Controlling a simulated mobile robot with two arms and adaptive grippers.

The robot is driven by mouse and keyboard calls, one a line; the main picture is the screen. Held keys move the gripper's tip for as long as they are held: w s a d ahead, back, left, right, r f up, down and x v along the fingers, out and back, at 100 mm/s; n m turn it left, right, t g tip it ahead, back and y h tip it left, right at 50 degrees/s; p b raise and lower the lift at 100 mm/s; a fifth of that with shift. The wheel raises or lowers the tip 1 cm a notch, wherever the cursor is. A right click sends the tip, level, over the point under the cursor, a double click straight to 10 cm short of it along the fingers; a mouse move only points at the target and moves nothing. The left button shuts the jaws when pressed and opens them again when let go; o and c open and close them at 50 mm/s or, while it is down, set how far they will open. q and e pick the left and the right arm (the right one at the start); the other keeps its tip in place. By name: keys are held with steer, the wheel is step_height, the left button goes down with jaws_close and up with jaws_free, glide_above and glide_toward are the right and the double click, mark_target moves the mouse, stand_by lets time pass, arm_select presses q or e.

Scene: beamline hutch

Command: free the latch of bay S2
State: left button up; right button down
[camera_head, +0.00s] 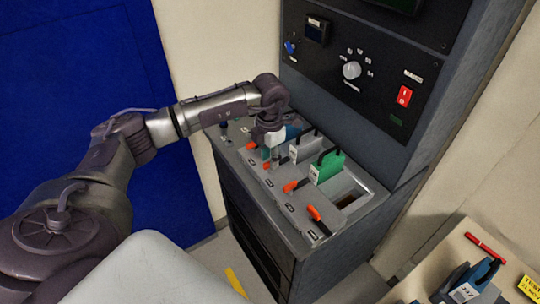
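A grey console shelf (245,172) holds a row of bays, each with an orange latch lever at its front. The levers are at the far left (251,146), second (268,166), third (291,186) and near right (314,212). The small bay labels are too small to read, so I cannot tell which bay is S2. A grey module (304,148) and a green module (327,167) stand in bays; the nearest bay (349,195) is an open slot. My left gripper (270,152) points down close to the first two levers. Whether it touches one or is open is unclear. My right gripper is out of view.
A dark panel with a knob (351,70) and a red switch (404,96) rises behind the bays. At bottom right a table (445,262) holds a blue-handled module (470,284) and a red pen-like item (485,247). A blue panel (85,90) stands at left.

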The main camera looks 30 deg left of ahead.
arm_select(q)
steer(key=shift+f, duration=0.3)
jaws_close()
